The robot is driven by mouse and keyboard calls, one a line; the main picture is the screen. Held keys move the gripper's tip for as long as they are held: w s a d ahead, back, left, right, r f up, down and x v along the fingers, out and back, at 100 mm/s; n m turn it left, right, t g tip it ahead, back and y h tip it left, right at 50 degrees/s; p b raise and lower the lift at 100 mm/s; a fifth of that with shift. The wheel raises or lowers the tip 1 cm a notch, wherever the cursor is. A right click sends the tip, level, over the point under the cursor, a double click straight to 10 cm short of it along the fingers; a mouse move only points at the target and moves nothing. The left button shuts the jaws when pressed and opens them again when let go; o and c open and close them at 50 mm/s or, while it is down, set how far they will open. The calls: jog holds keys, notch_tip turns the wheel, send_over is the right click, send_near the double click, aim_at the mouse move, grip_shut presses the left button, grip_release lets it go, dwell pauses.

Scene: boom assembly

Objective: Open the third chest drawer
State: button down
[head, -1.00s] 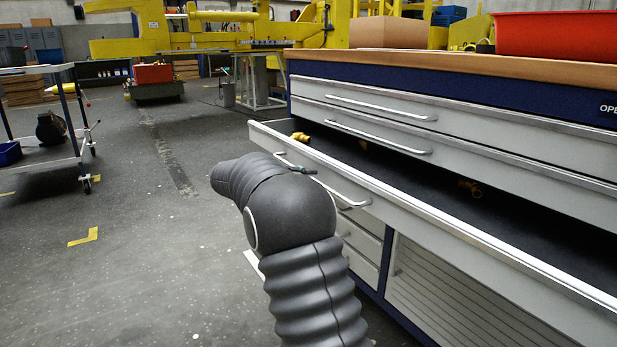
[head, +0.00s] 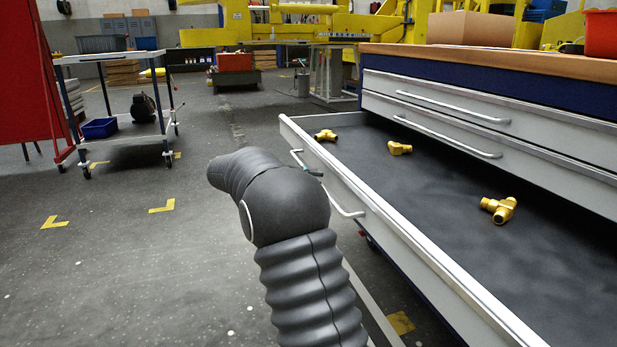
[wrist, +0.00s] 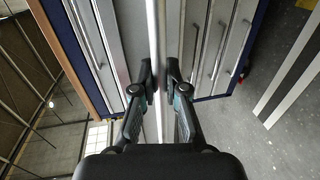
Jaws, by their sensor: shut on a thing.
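The third chest drawer (head: 400,240) is pulled far out from the blue and grey chest, under two shut drawers (head: 480,95). Its dark interior shows three brass fittings (head: 499,208). Its curved metal handle (head: 346,212) runs along the front, partly hidden by my arm. My gripper is mostly hidden behind my arm in the head view; a small dark part of it shows at the handle. In the wrist view my gripper (wrist: 160,88) has its two fingers closed in on the drawer's handle, though the exact contact is hard to make out.
A wooden worktop (head: 500,65) covers the chest, with a cardboard box (head: 470,27) and a red bin (head: 602,33) above it. A trolley (head: 115,58) and a red panel (head: 30,80) stand at left. The grey floor between trolley and drawer is clear.

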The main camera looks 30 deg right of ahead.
jog(key=c, duration=1.2)
grip_release()
jog(key=shift+w+a, duration=0.1)
jog(key=v, duration=1.2)
